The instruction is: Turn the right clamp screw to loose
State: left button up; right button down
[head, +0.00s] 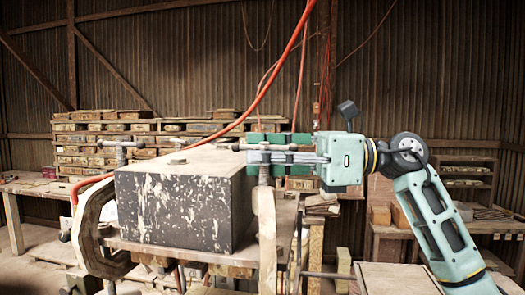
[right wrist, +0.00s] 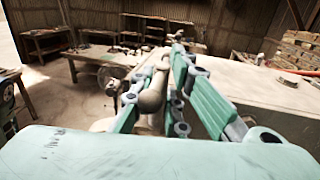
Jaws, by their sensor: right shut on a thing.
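The right clamp screw (head: 263,176) stands upright at the right end of the dark, paint-flecked block (head: 180,210). Its bar handle (head: 240,147) sticks out to the left over the block. My right gripper (head: 262,157) comes in level from the right and is shut around the top of this screw, partly hiding it. In the right wrist view, a worn metal bar with a round knob (right wrist: 150,101) sits between the green fingers. The left clamp screw (head: 122,153) stands at the left with its own bar handle. My left gripper is not in view.
The pale right clamp frame (head: 266,235) and left clamp frame (head: 88,230) grip the bench around the block. A red hose (head: 262,92) hangs across above the block. Stacked boards (head: 75,140) fill shelves behind. A pale bench (head: 395,278) stands below my right arm.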

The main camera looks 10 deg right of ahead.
jog(key=shift+a+f+g, duration=0.15)
jog(key=shift+f+g, duration=0.25)
jog(key=shift+f, duration=0.05)
jog(key=c, duration=2.2)
grip_release()
jog(key=o, duration=0.5)
jog(key=shift+s, duration=0.3)
jog(key=shift+c, duration=0.2)
jog(key=shift+w, duration=0.5)
jog(key=s+d, duration=0.2)
jog(key=d, duration=1)
jog(key=shift+s, duration=0.2)
